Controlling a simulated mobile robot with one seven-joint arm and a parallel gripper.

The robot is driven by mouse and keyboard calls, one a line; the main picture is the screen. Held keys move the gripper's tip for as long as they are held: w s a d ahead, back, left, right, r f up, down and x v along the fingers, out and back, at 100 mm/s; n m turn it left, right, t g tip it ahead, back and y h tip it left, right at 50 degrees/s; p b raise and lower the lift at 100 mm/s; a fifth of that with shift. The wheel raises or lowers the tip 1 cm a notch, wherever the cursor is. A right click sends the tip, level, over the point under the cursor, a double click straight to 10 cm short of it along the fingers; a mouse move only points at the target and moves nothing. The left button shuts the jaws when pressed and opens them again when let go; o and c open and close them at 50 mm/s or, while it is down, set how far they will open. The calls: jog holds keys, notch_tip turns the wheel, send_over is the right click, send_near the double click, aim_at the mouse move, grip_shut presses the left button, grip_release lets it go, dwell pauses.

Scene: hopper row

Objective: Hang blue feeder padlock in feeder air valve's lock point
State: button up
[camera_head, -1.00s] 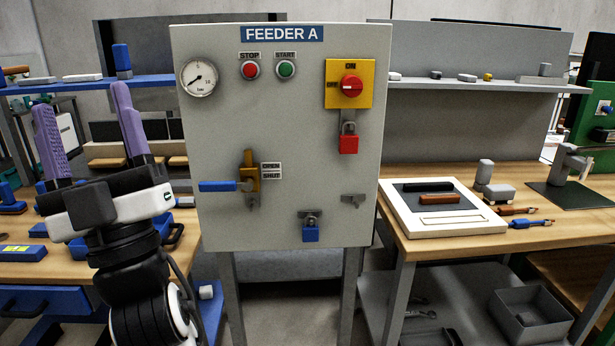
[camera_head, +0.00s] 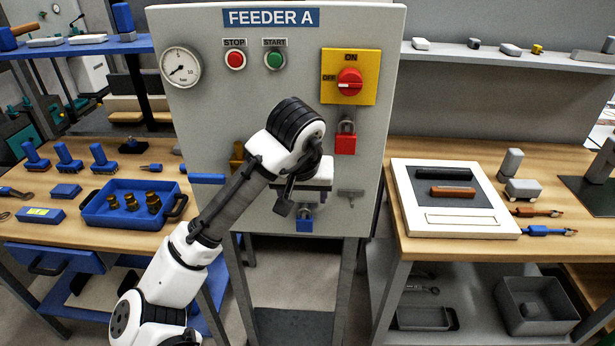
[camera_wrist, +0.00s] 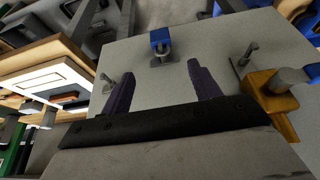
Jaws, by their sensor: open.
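The blue padlock (camera_head: 304,224) hangs from a bracket low on the FEEDER A panel. It also shows in the wrist view (camera_wrist: 160,38), ahead of the fingers and apart from them. My gripper (camera_head: 296,198) is in front of the panel just above the padlock. In the wrist view its purple fingers (camera_wrist: 163,80) are spread with nothing between them. The air valve has a yellow body (camera_head: 237,158) and a blue handle (camera_head: 207,178) lying sideways. My arm partly covers the valve. The valve's lock point (camera_wrist: 244,60) shows as a grey bracket beside the valve in the wrist view.
An empty bracket (camera_head: 350,194) is right of the padlock. A red padlock (camera_head: 345,142) hangs under the yellow switch (camera_head: 349,77). A blue tray (camera_head: 170,222) with brass fittings is on the left bench. A white-framed board (camera_head: 470,222) lies on the right bench.

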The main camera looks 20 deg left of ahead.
aim_at(304, 216)
jog(key=x, duration=1.3)
jog(key=shift+s+f+p, duration=0.1)
jog(key=shift+f+p, duration=0.2)
jog(key=c, duration=1.1)
jog(key=o, duration=1.1)
jog(key=v, duration=1.4)
jog(key=shift+b, duration=0.35)
jog(key=shift+f, duration=0.1)
